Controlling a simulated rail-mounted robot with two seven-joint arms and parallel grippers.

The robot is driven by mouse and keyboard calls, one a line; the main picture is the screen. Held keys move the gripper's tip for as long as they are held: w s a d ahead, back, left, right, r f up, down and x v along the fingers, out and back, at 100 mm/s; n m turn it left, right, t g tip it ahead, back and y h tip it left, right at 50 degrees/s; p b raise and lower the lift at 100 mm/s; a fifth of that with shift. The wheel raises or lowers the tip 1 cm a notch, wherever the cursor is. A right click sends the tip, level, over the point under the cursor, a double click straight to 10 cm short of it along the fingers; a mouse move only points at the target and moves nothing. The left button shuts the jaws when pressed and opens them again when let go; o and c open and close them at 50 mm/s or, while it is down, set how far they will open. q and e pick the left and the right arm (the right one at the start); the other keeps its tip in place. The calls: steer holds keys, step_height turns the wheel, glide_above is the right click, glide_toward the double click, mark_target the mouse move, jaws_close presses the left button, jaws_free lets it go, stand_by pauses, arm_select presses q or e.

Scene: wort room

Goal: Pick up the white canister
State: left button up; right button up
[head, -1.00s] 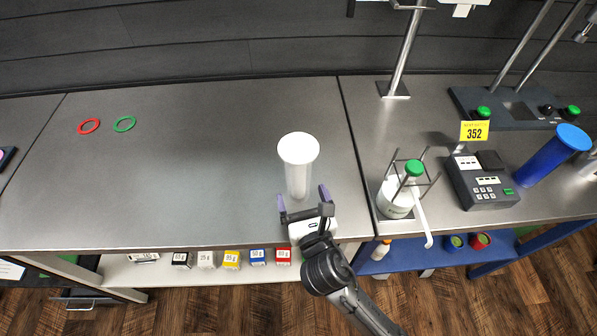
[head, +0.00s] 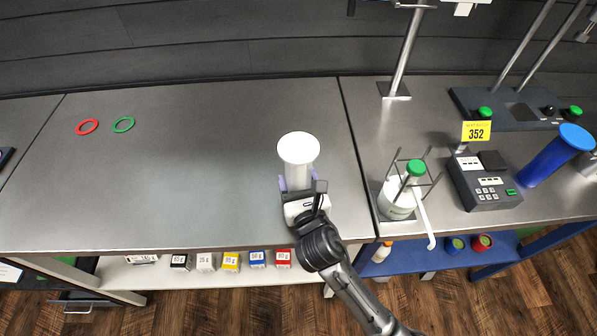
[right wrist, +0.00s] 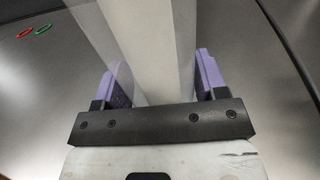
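The white canister (head: 298,150) stands upright on the metal table, with a wide round top and a narrower pale body. My right gripper (head: 298,183) is at the canister's lower body, on the near side. In the right wrist view, the canister body (right wrist: 150,50) rises between the purple fingers of the gripper (right wrist: 160,80). The fingers are apart, one on each side, with a gap visible on the right side. Contact on the left side is hard to tell. My left gripper is not in view.
A red ring (head: 87,127) and a green ring (head: 123,124) lie at the left. At the right stand a wash bottle (head: 398,199), a keypad device (head: 484,182) and a blue cylinder (head: 556,156). Small labelled boxes (head: 231,261) sit on the shelf below. The table around the canister is clear.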

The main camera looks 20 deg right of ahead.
steer(key=c, duration=0.7)
steer(key=shift+o, duration=0.2)
steer(key=shift+r, duration=0.2)
